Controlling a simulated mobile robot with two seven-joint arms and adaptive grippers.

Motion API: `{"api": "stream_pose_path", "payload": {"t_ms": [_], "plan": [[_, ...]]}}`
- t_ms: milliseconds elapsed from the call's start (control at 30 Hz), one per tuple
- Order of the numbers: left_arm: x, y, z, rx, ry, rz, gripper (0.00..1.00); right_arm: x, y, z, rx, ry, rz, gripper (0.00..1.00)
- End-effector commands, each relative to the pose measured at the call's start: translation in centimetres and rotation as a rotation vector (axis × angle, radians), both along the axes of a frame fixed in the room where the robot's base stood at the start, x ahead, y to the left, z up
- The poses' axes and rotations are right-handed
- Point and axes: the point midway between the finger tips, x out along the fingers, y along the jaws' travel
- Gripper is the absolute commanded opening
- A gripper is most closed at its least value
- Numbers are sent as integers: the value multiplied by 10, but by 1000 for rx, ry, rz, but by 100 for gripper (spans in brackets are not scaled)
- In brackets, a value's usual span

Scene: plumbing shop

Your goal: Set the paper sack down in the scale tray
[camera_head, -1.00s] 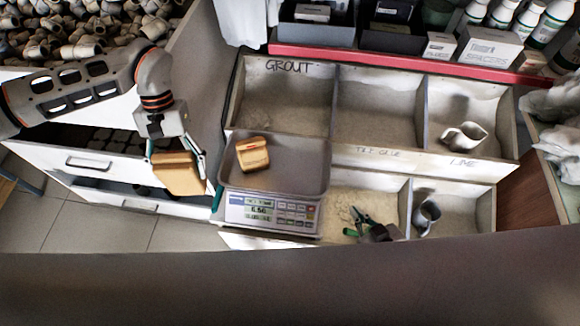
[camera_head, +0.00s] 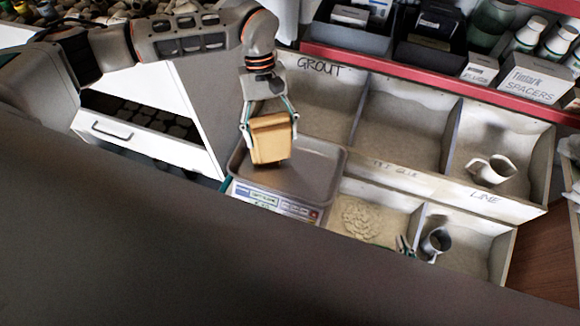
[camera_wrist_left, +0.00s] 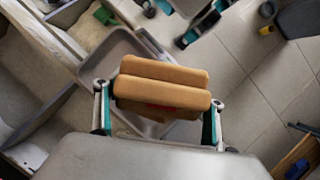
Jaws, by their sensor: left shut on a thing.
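My left gripper (camera_head: 269,116) is shut on the tan paper sack (camera_head: 271,140), one finger on each side. The sack is upright over the back left part of the grey scale tray (camera_head: 312,170). I cannot tell whether its bottom touches the tray. In the left wrist view the sack (camera_wrist_left: 162,82) sits between my left fingers (camera_wrist_left: 158,104), its folded top towards the camera, with part of the tray (camera_wrist_left: 122,45) behind it. The scale's display panel (camera_head: 256,194) is at the tray's front. My right gripper's teal tips (camera_head: 405,246) show small at the front bins; their opening is unclear.
Open bins (camera_head: 408,120) with raised walls stand behind and right of the tray. A white jug (camera_head: 491,170) and a grey mug (camera_head: 436,241) sit in right bins. An open drawer (camera_head: 140,138) is on the left. The tray's right side is clear.

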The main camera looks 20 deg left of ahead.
Motion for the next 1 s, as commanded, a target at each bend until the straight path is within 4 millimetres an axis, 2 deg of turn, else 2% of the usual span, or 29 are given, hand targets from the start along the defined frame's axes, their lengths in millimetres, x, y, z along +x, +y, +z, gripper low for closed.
{"api": "stream_pose_path", "payload": {"t_ms": [400,1000], "plan": [[26,-40,6,-5,-3,545,13,-2,0,-11,0,3,0,0],[55,-87,26,-5,-5,1213,13,-5,0,-27,-3,14,1,0]]}}
